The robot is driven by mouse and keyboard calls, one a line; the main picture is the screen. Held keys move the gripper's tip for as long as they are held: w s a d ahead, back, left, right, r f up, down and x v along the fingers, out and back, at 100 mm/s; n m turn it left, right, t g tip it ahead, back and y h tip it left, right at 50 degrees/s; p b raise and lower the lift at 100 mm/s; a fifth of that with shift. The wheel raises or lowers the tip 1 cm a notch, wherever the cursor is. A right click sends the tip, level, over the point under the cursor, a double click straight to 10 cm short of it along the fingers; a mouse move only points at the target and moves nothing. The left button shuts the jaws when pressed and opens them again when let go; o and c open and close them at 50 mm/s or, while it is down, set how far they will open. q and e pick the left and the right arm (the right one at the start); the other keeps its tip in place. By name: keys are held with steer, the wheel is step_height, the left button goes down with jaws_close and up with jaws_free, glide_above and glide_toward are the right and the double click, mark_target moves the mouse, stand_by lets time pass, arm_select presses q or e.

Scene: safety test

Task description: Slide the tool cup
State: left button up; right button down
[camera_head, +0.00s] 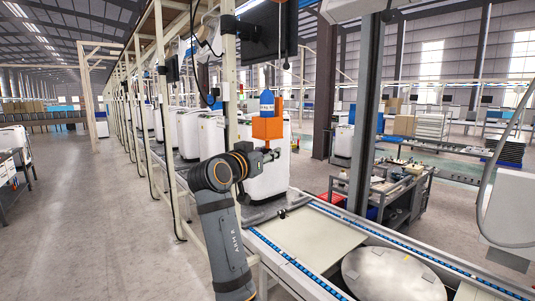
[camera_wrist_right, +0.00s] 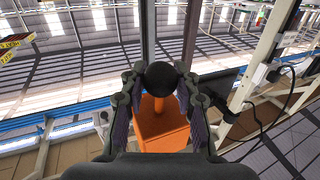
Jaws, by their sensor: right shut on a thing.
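An orange box-like cup (camera_head: 267,128) shows in the head view, with a blue bottle-shaped thing (camera_head: 266,104) rising above it. I take the orange thing to be the tool cup. My right gripper (camera_head: 269,155) is just below it in the picture, in front of a white machine. In the right wrist view, the fingers of my right gripper (camera_wrist_right: 162,80) are closed around a dark round knob (camera_wrist_right: 163,76). An orange body (camera_wrist_right: 162,128) lies right behind the knob, partly hidden by it and by the fingers. My left gripper does not show.
A conveyor line with a flat beige panel (camera_head: 305,235) and a round metal disc (camera_head: 393,275) runs along the right of my arm. A dark upright post (camera_head: 366,110) stands behind it. A grey cart (camera_head: 392,195) stands further right. The floor at left is open.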

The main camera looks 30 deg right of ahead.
steer(key=shift+f+b, duration=0.35)
steer(key=shift+f, duration=0.05)
step_height(320, 180, down, 7)
steer(key=b, duration=0.6)
steer(key=shift+f, duration=0.1)
steer(key=c, duration=1)
jaws_free()
